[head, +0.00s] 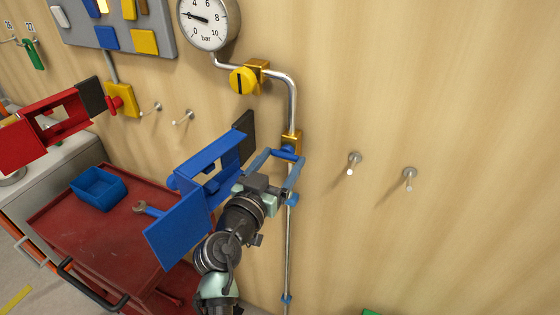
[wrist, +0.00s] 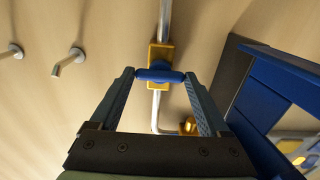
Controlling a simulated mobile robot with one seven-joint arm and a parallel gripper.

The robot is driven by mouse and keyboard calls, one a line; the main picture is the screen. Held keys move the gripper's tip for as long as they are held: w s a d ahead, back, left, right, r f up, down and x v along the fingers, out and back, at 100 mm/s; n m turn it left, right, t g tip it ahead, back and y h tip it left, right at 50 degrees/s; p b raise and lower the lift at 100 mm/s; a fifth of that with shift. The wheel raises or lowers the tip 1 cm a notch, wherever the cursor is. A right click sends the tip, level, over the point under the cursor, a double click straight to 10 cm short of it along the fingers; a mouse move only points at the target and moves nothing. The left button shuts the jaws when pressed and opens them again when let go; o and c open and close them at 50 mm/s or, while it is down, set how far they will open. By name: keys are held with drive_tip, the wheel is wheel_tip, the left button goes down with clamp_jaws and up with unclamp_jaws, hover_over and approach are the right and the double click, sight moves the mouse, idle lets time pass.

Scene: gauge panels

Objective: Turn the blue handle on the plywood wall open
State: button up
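The blue handle (head: 287,151) is a short bar on a brass valve body (head: 292,138), set in a metal pipe on the plywood wall (head: 450,90). In the wrist view the blue handle (wrist: 160,75) lies crosswise over the brass body (wrist: 160,53). My gripper (head: 285,156) reaches toward the wall with its fingers spread wide. In the wrist view my gripper (wrist: 160,75) has one fingertip near each end of the handle. I cannot tell whether the fingertips touch it.
A blue bracket (head: 205,172) stands close left of my gripper. A yellow knob (head: 242,80) and a gauge (head: 208,20) are above. Two pegs (head: 354,160) (head: 409,175) stick out at right. A red cart (head: 95,240) with a blue bin (head: 98,190) is at lower left.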

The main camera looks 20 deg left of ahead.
drive_tip(key=c, duration=0.5)
drive_tip(key=shift+c, duration=0.2)
drive_tip(key=shift+n, duration=0.5)
drive_tip(key=shift+n+b, duration=0.4)
drive_tip(key=shift+n, duration=0.6)
drive_tip(key=n, duration=0.3)
drive_tip(key=shift+n, duration=0.3)
drive_tip(key=n+p, duration=0.1)
drive_tip(key=n, duration=0.4)
drive_tip(key=n+p, duration=0.2)
drive_tip(key=n, duration=0.4)
drive_tip(key=shift+n, duration=0.3)
drive_tip(key=o, duration=1.2)
